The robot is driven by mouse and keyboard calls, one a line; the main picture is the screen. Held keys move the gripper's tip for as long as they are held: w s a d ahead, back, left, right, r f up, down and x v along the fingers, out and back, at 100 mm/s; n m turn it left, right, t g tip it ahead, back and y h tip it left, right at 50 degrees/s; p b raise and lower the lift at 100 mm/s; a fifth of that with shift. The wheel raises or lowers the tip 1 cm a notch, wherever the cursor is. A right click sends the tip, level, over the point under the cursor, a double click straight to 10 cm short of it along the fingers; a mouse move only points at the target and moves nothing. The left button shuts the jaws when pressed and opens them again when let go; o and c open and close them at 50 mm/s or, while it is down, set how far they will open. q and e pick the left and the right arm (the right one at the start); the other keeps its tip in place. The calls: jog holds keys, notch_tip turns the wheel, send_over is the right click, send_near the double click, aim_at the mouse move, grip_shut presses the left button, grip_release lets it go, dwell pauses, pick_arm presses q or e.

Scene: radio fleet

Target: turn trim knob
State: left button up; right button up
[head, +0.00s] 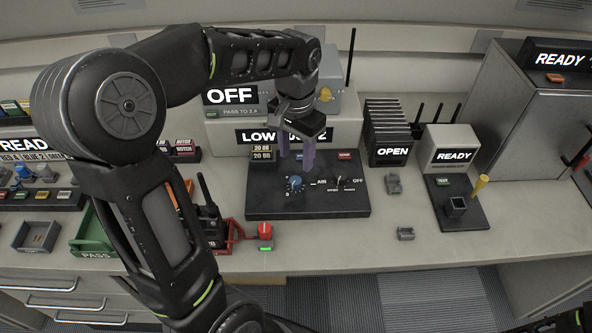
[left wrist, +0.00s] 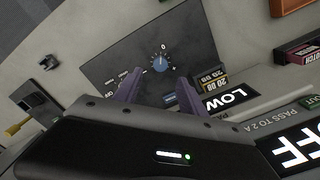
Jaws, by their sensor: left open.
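The trim knob is a small blue knob (head: 295,182) with a white pointer and scale marks around it. It sits on the left part of a dark panel (head: 268,207) lying on the bench. It also shows in the left wrist view (left wrist: 161,63), with a 0 mark beside it. My left gripper (head: 297,156) is open, its two purple fingers pointing down above the panel and apart from the knob. In the left wrist view the fingers (left wrist: 160,84) stand on either side of the knob's line of view, with nothing between them. My right gripper is not seen.
A lever switch (head: 339,182) marked AIR and OFF is right of the knob. Behind the panel stands a grey unit (head: 345,135) with a LOW display partly hidden by my gripper. A red-knobbed item (head: 264,231) is at front left. Bench right of the panel holds small grey holders (head: 405,233).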

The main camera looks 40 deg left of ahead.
aim_at(296, 179)
pick_arm(q)
jog(key=shift+f, duration=0.1)
jog(key=shift+f, duration=3.85)
jog(key=shift+c, duration=0.6)
grip_shut()
